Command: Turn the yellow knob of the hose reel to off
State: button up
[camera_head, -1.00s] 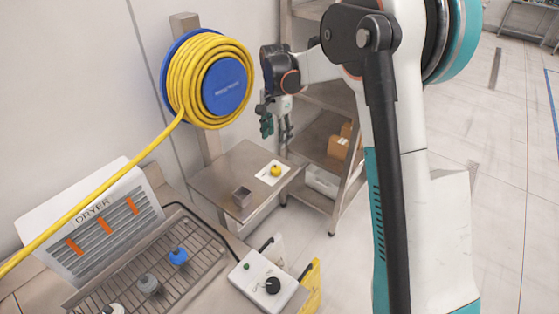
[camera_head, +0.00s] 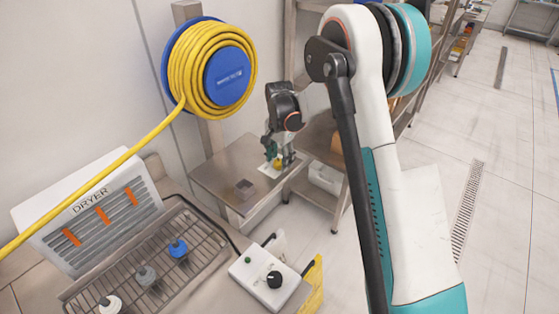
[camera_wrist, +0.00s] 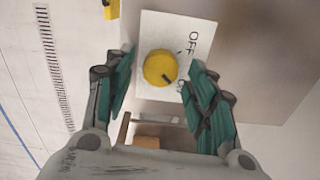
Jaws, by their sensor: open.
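The yellow knob (camera_wrist: 160,68) sits on a white plate (camera_wrist: 151,24) with "OFF" printed on it and a second label partly hidden by a finger. A dark pointer mark shows on the knob's lower right, pointing away from "OFF". In the head view the yellow knob (camera_head: 278,163) is on the small steel table, below the hose reel (camera_head: 212,68) with its coiled yellow hose. My gripper (camera_wrist: 160,76) is open, with its green fingers on either side of the knob. It also shows in the head view (camera_head: 279,158), over the plate. I cannot tell whether the fingers touch the knob.
A dryer (camera_head: 92,218), a wire rack and a control box with a black knob (camera_head: 274,279) are nearer. Shelving stands behind on the right.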

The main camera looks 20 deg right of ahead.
jog(key=shift+f, duration=0.15)
jog(key=shift+c, duration=0.3)
jog(key=c, duration=1)
